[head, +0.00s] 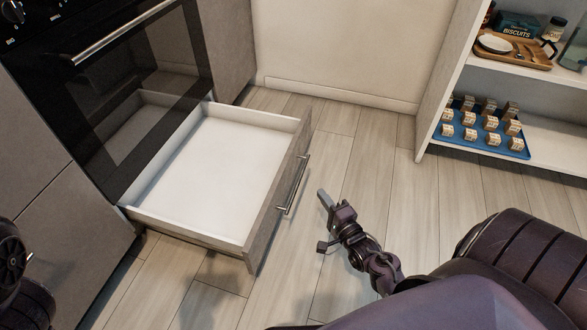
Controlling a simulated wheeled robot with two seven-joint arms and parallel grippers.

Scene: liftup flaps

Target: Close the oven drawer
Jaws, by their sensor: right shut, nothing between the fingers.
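The oven drawer (215,165) is pulled out below the black oven (115,85). It is white inside and empty, with a grey-brown front panel. A metal bar handle (293,185) runs along that front. My right gripper (323,197) is to the right of the handle, a short way apart from it. Its fingers are together and hold nothing. At the left edge, dark parts of my left arm show, but its gripper fingers are not visible.
The oven's own bar handle (122,32) is above. The plank floor (345,150) between drawer and shelf is clear.

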